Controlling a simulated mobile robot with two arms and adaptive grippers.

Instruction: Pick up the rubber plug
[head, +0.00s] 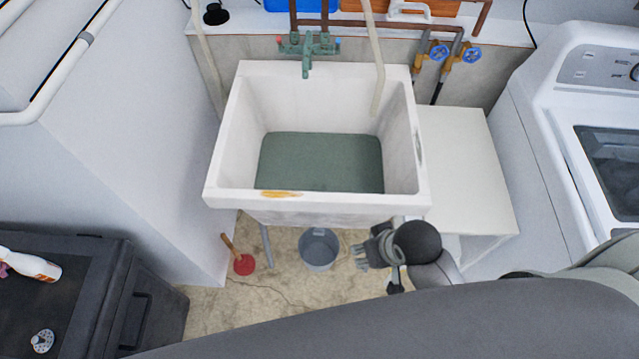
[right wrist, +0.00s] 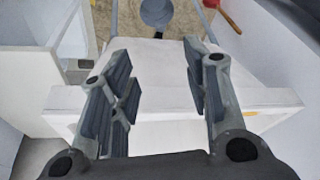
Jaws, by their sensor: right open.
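A small black round object (head: 215,14), which looks like the rubber plug, sits on the ledge behind the sink at the top left of the head view. My right gripper (head: 372,252) is in front of the sink, low and to the right, far from the black object. In the right wrist view my right gripper (right wrist: 156,75) has its fingers spread with nothing between them. The white sink (head: 320,203) holds greenish water, and its bottom is hard to make out. The black object does not show in the right wrist view. My left gripper is not in view.
A grey bucket (head: 319,250) and a red plunger (head: 243,265) stand on the floor below the sink. A white side table (head: 470,170) and a washing machine (head: 575,130) are on the right. A dark cabinet (head: 110,290) carries a spray bottle (head: 30,265). Green taps (head: 306,48) overhang the sink's back.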

